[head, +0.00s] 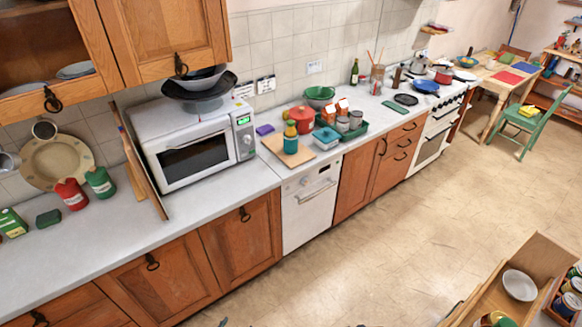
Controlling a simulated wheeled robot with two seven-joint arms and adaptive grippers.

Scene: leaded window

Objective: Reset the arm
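The task names only my arm, and neither arm shows clearly in the head view. I see no left gripper and no right gripper here. Small dark bits at the bottom edge are too cut off to identify.
An upper cabinet (160,40) hangs at left. A wooden box (540,260) with a white bowl (519,285) stands lower right. The floor (400,225) between is clear.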

